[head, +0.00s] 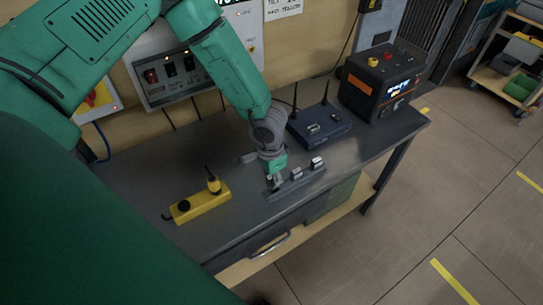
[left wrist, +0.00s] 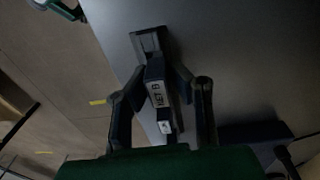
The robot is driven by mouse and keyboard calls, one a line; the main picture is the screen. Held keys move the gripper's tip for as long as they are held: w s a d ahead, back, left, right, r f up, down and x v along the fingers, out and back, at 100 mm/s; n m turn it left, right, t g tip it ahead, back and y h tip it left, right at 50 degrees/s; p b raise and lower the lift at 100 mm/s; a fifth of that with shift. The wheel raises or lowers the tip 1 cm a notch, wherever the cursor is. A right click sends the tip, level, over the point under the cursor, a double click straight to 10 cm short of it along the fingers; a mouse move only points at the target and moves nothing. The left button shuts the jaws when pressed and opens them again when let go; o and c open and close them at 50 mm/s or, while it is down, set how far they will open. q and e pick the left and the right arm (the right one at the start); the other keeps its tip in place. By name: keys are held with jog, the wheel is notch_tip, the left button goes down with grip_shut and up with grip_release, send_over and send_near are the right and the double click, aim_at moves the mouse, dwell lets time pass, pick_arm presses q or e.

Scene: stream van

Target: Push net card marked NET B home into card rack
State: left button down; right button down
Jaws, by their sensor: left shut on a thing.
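The card rack (head: 300,184) is a dark grey strip near the front edge of the bench. In the left wrist view, its bare end (left wrist: 148,41) shows beyond the card. The net card marked NET B (left wrist: 156,88) is a dark block with a pale label, in line with the rack. My left gripper (head: 273,178) reaches down at the rack's left end. In the left wrist view, the gripper (left wrist: 158,78) has one finger on each side of the NET B card and is shut on it. I cannot tell how deep the card sits. My right gripper is not in view.
Two other cards (head: 297,173) (head: 317,163) stand in the rack to the right. A blue router (head: 320,126) and a black power unit (head: 381,84) stand behind. Bare bench (head: 225,240) lies in front.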

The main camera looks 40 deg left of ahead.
pick_arm(q)
jog(key=shift+d+r, duration=0.1)
jog(key=shift+d, duration=0.6)
jog(key=shift+a, duration=0.1)
jog(key=shift+p, duration=0.45)
dwell(0.5)
jog(key=shift+p, duration=0.55)
